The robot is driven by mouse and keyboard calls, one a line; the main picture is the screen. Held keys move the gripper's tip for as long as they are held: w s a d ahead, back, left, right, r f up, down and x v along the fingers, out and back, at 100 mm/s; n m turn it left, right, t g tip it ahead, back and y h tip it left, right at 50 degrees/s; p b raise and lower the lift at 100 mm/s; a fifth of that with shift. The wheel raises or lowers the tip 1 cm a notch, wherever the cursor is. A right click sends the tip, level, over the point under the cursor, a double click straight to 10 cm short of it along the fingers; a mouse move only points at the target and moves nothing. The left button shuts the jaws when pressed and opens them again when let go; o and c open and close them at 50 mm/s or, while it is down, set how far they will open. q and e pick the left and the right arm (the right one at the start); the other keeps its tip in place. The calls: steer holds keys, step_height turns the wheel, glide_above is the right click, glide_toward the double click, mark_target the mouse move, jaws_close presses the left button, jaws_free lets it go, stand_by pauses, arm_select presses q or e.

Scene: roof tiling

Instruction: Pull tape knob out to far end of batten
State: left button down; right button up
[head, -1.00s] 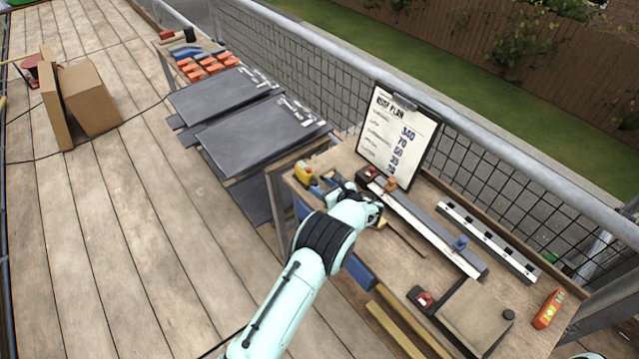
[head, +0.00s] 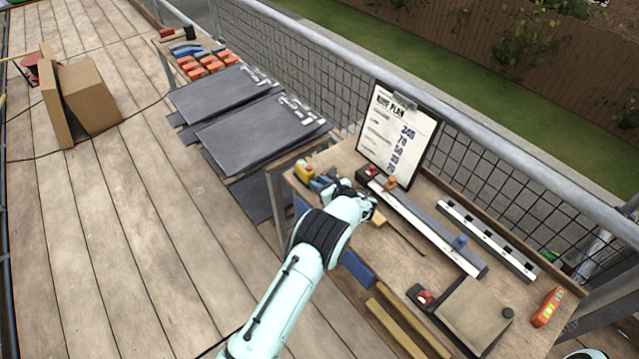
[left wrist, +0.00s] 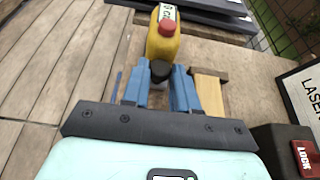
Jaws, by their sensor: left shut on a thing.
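The yellow tape measure (head: 303,172) with a red button sits at the near left corner of the bench; it also shows in the left wrist view (left wrist: 163,44). My left gripper (head: 325,184) is right beside it. In the left wrist view its two blue fingers (left wrist: 160,88) are shut on the dark tape knob (left wrist: 160,70), just in front of the tape body. The fingers hide part of the knob, and I see no clear length of tape. A pale wooden piece (left wrist: 210,97), perhaps the batten's end, lies right of the fingers. My right gripper is out of view.
A clipboard (head: 397,135) stands at the bench's back. A red-and-dark lock block (left wrist: 300,155) is close on the right. An orange level (head: 548,308) lies far right.

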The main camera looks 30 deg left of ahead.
arm_select(q)
steer(key=s+d, duration=0.1)
steer(key=d, duration=0.1)
steer(key=s+d+b, duration=0.1)
steer(key=d, duration=0.2)
steer(key=s+d, duration=0.1)
steer(key=d, duration=0.2)
steer(key=shift+s+d+f+b, duration=0.1)
steer(key=shift+s+d+b, duration=0.1)
steer(key=shift+b, duration=0.1)
steer(key=s+d, duration=0.1)
steer(key=d, duration=0.3)
steer(key=s+d, duration=0.2)
steer(key=d, duration=0.2)
steer(key=s+d, duration=0.2)
steer(key=d, duration=0.2)
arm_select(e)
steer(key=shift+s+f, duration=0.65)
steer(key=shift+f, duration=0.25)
arm_select(q)
steer(key=c, duration=0.9)
jaws_free()
steer(key=shift+d, duration=0.1)
steer(key=v, duration=1.3)
steer(key=shift+s, duration=0.2)
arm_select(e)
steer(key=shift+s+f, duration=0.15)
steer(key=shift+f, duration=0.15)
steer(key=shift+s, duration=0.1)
